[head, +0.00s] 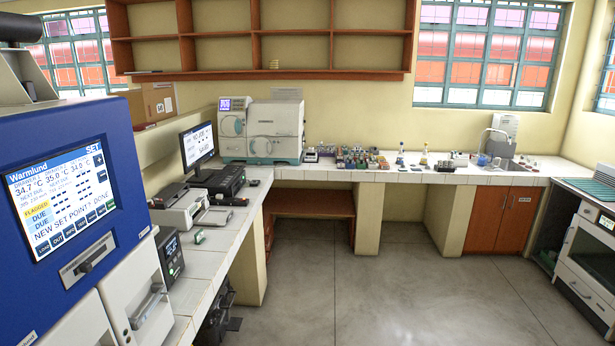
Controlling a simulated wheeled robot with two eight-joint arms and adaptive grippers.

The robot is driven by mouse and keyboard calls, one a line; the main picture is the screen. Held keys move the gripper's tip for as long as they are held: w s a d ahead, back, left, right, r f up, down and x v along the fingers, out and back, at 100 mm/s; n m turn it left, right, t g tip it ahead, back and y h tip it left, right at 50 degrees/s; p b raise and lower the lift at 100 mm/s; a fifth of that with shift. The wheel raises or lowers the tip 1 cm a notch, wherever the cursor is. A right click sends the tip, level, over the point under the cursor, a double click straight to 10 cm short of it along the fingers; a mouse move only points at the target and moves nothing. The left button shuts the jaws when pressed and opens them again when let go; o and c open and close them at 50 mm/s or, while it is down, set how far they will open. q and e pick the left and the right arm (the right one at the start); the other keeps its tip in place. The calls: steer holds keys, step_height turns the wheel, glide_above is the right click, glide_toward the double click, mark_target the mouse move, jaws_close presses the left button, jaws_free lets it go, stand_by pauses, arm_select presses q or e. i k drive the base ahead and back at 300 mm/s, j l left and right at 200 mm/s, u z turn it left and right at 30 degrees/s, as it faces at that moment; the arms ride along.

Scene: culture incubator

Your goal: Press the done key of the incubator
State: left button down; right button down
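The incubator (110,140) is a blue-fronted cabinet at the left edge of the head view, with its front turned toward the right. Its lit screen (62,200) is marked Warmlund and shows 34.7, 35.0 and 34.0 °C, a yellow FLAGGED tag, DUE lines and "NEW SET POINT? DONE". A SET heading and small side keys are at the upper right. Neither gripper shows in the head view.
White doors with handles (145,303) are below the screen. A tiled bench (200,265) beside it carries a monitor (198,145) and small devices. The back bench (440,177) holds racks and bottles. The grey floor (380,280) is clear in the middle.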

mark_target(110, 204)
steer(key=u, duration=1.25)
